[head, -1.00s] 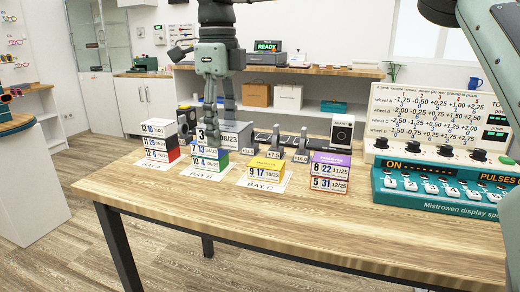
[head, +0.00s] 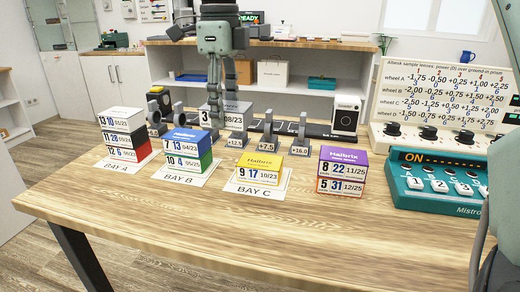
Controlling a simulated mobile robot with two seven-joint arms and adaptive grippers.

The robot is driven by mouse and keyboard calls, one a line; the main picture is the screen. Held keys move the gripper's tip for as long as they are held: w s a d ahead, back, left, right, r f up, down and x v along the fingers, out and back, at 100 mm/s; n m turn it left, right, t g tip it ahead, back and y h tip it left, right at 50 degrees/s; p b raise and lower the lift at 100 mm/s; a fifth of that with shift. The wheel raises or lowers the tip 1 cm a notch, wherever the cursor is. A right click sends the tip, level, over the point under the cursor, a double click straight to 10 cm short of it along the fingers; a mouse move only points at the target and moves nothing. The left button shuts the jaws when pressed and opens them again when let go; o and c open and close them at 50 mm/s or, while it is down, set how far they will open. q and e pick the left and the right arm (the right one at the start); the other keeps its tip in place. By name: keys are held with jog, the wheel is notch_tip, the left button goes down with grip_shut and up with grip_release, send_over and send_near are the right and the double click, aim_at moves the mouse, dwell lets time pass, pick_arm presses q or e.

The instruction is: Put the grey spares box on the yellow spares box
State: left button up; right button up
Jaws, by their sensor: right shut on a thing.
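The grey spares box (head: 238,119) is held in the air by my right gripper (head: 220,112), with a finger across its labelled front. The box appears clear of the blue box (head: 186,132), up and to the right of it in the picture. The yellow spares box (head: 260,162) sits alone on the white BAY C sheet (head: 238,187), lower and to the right of the grey box, with its top bare. My left gripper is not in view.
The blue box rests on a green box (head: 204,160) in BAY B. A white, black and red stack (head: 123,118) stands in BAY A. A purple box (head: 345,157) sits on a red one at right. Lens stands (head: 300,140) are behind. The table front (head: 270,225) is clear.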

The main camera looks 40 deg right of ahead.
send_over(261, 161)
notch_tip(261, 161, down, 4)
jog(key=shift+f, duration=0.1)
notch_tip(261, 161, down, 4)
jog(key=shift+r, duration=0.1)
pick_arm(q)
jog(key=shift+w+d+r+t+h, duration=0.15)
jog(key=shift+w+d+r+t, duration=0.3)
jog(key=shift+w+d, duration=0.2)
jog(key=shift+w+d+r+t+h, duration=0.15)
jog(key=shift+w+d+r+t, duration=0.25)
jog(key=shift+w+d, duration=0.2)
pick_arm(e)
jog(key=shift+w, duration=0.1)
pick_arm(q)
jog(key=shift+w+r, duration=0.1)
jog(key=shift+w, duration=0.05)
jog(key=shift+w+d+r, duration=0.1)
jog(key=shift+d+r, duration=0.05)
pick_arm(e)
jog(key=o, duration=1.2)
jog(key=shift+o, duration=0.2)
